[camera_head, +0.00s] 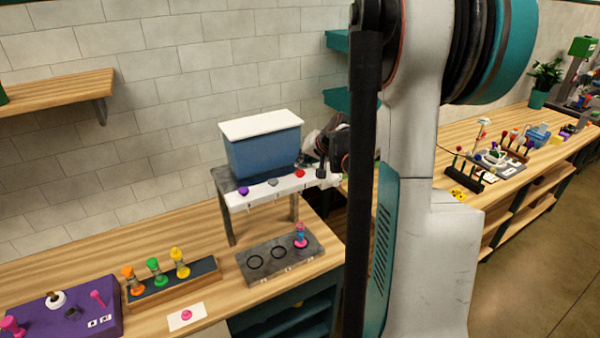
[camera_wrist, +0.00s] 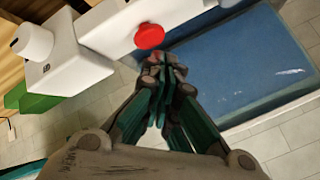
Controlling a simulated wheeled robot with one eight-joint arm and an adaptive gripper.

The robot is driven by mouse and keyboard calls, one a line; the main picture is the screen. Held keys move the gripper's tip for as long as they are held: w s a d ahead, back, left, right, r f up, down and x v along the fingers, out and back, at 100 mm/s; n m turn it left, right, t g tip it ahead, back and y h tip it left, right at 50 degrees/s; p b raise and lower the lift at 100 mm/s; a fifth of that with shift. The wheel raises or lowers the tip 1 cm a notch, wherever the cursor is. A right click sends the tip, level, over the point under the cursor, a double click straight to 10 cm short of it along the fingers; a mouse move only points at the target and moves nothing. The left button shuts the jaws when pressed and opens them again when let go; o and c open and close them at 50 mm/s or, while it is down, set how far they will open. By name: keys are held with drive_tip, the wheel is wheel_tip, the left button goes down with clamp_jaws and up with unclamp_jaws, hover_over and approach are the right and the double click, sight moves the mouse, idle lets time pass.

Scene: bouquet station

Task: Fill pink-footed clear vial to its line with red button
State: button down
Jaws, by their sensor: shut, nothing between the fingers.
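The red button (camera_head: 300,174) is at the right end of the dispenser's white bar (camera_head: 262,190). It shows large in the wrist view (camera_wrist: 149,37), just beyond my fingertips. My gripper (camera_wrist: 172,62) is shut and empty, its tips close to the button; I cannot tell whether they touch it. In the head view my gripper (camera_head: 322,172) is beside the bar's right end, partly hidden by my arm. The pink-footed vial (camera_head: 301,236) stands upright at the right end of the grey tray (camera_head: 262,281), below the red button. Its line and fill level are too small to read.
A blue tank (camera_head: 262,150) with a white lid sits behind the bar, which also has purple (camera_head: 243,190) and grey (camera_head: 273,182) buttons. A wooden rack (camera_head: 175,290) holds orange, green and yellow vials. A purple tray (camera_head: 60,312) and a pink-marked card (camera_head: 187,316) lie left.

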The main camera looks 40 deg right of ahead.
sight(302, 171)
drive_tip(key=shift+r+p, duration=1.5)
drive_tip(key=shift+r, duration=1.05)
idle(0.5)
drive_tip(key=r+m+p, duration=0.1)
drive_tip(key=m, duration=0.4)
drive_tip(key=a+r+m+p, duration=0.1)
drive_tip(key=m, duration=0.5)
drive_tip(key=a+r+m+p, duration=0.1)
drive_tip(key=m, duration=0.4)
drive_tip(key=shift+r+m+y+p, duration=0.35)
drive_tip(key=shift+m+y, duration=0.05)
drive_tip(key=shift+f, duration=0.2)
drive_tip(key=shift+d+f+b, duration=0.1)
drive_tip(key=shift+f+b, duration=2.9)
drive_tip(key=shift+f, duration=1.25)
drive_tip(key=shift+f, duration=0.1)
